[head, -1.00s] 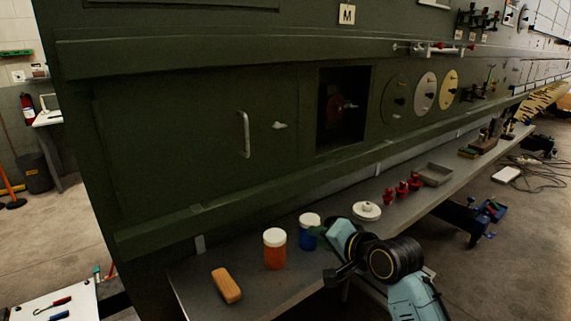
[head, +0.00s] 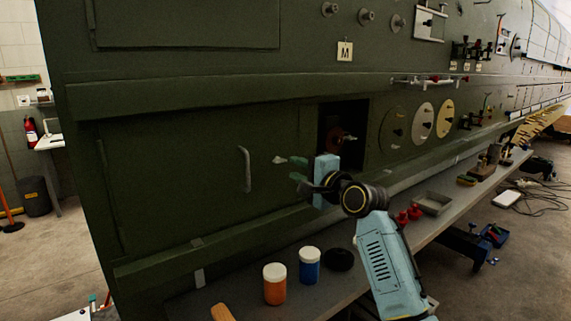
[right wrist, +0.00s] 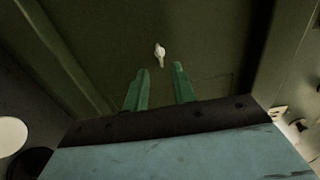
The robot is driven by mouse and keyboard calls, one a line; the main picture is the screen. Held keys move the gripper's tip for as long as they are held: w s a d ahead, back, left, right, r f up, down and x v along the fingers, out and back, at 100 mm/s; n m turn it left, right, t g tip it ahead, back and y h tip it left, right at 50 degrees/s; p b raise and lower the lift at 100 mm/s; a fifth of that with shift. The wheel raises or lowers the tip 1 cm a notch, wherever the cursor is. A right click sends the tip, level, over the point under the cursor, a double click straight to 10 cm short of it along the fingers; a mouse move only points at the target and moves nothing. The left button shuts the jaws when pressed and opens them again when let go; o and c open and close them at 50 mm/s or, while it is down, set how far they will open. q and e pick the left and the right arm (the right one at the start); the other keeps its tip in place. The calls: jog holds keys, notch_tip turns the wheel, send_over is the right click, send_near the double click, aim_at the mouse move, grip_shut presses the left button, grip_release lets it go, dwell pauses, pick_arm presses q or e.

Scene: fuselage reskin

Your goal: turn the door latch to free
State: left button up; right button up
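The door latch (head: 280,160) is a small pale knob on the dark green door (head: 190,190), right of the door's upright handle (head: 244,168). My right gripper (head: 297,168) is raised in front of the door, just right of the latch in the head view. In the right wrist view its two green fingers (right wrist: 162,70) are apart with nothing between them. The latch (right wrist: 160,52) shows just beyond the fingertips, roughly centred on the gap, its narrow end toward me. I see no contact. My left gripper is not in view.
Below the door runs a grey bench (head: 205,300) with an orange jar (head: 274,285), a blue jar (head: 309,266), a black disc (head: 340,259) and a grey tray (head: 433,203). A ledge (head: 230,235) juts out under the door. An open recess (head: 328,115) lies right of the latch.

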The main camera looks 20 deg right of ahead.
aim_at(282, 158)
jog(key=shift+x, duration=2.7)
grip_shut()
